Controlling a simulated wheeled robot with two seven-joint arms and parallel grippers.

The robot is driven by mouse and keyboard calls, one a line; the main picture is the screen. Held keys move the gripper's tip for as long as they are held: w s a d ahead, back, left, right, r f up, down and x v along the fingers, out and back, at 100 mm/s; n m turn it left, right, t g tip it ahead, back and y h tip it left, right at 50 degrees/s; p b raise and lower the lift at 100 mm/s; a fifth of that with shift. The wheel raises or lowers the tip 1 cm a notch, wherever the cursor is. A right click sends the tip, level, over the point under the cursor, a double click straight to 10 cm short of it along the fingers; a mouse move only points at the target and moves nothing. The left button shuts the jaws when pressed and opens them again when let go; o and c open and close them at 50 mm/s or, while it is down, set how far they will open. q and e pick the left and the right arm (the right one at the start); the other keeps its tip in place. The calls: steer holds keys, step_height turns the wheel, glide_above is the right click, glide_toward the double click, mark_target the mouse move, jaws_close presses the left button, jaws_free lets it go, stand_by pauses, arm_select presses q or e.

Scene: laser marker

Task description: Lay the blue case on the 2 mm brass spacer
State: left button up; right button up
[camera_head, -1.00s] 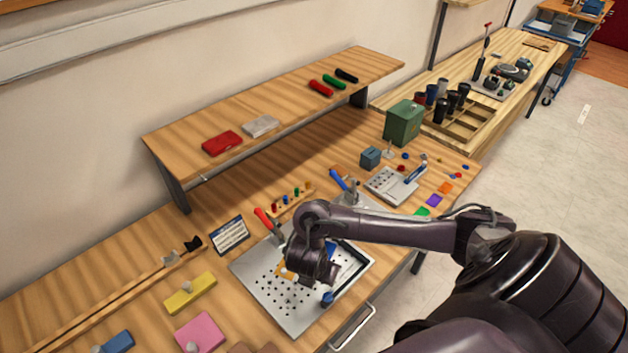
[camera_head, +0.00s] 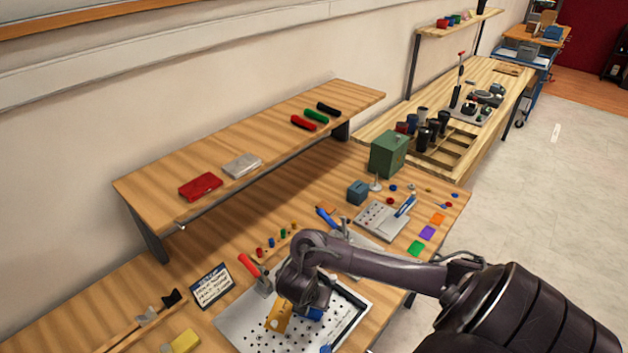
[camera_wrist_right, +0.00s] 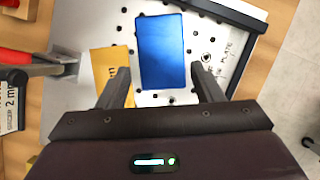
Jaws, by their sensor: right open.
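The blue case (camera_wrist_right: 162,52) lies flat over the perforated plate, between and just ahead of my right fingers in the right wrist view. In the head view a part of the blue case (camera_head: 315,314) shows beside my wrist. The yellow brass spacer (camera_wrist_right: 108,66) is at the case's left edge. It also shows in the head view (camera_head: 278,317), left of my wrist. I cannot tell whether the case overlaps it. My right gripper (camera_wrist_right: 160,69) is open, with a finger to each side of the case's near end and not visibly touching it. My left gripper is out of view.
The perforated plate (camera_head: 245,325) carries a red-handled clamp (camera_head: 254,272) on its left and a dark rail (camera_wrist_right: 228,12) along one side. A label card (camera_head: 210,287) stands left of it. A raised shelf (camera_head: 270,130) runs behind.

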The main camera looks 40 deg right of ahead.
steer(key=b+x, duration=0.1)
steer(key=x, duration=0.2)
steer(key=shift+d, duration=0.25)
steer(key=shift+d+f, duration=0.15)
steer(key=shift+f, duration=0.1)
steer(key=shift+w, duration=0.1)
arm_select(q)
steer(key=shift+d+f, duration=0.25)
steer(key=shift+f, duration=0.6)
arm_select(e)
steer(key=c, duration=0.7)
